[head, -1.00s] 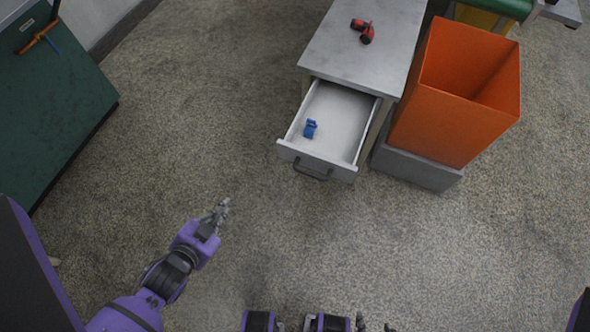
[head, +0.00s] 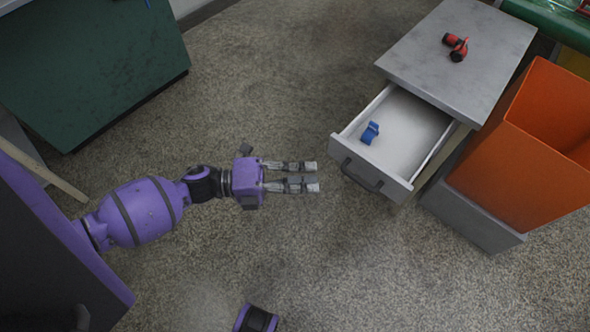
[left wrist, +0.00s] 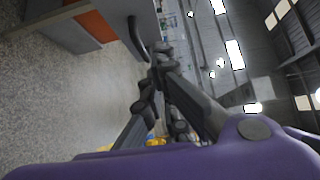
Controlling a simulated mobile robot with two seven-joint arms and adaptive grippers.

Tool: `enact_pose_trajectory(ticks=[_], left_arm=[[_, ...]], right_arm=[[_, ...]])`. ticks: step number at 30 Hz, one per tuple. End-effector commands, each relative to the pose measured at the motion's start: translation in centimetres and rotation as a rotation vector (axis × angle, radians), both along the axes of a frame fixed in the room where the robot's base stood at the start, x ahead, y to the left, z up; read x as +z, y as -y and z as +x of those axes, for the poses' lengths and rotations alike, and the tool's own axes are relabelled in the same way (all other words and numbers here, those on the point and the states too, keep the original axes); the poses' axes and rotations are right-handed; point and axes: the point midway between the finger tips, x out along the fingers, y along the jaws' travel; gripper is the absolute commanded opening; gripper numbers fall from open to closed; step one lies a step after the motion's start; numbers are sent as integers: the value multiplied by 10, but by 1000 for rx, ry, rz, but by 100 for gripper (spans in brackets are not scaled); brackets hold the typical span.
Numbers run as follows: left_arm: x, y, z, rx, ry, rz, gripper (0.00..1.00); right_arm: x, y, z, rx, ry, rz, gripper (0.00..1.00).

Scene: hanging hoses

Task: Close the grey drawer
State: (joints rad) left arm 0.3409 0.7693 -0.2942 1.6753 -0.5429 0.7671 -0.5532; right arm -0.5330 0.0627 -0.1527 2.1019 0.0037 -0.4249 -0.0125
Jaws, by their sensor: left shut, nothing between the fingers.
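The grey drawer (head: 398,190) is pulled well out of the grey cabinet (head: 470,45), with its dark handle (head: 361,177) on the front. A small blue object (head: 370,133) lies inside it. My left gripper (head: 314,176) is shut and empty, left of the drawer front and apart from it, its fingers pointing at the front's left part. In the left wrist view the fingers (left wrist: 160,60) point towards the dark handle (left wrist: 137,38); there is a gap between them. My right gripper is out of view.
A red tool (head: 456,46) lies on the cabinet top. An orange bin (head: 500,170) on a grey base (head: 465,215) stands right of the cabinet. A dark green cabinet (head: 90,65) stands at upper left. The floor before the drawer is clear.

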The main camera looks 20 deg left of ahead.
Motion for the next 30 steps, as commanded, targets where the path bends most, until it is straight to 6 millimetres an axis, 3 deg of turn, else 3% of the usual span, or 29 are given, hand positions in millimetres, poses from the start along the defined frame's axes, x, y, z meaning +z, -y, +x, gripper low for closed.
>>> enact_pose_trajectory(ticks=[7,15,30], left_arm=[[2,48,25,-1,1,-3,0],[0,56,57,1,-1,0,0],[0,57,62,1,-2,-1,0]], right_arm=[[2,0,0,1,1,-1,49],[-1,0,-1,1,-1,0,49],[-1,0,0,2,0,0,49]])
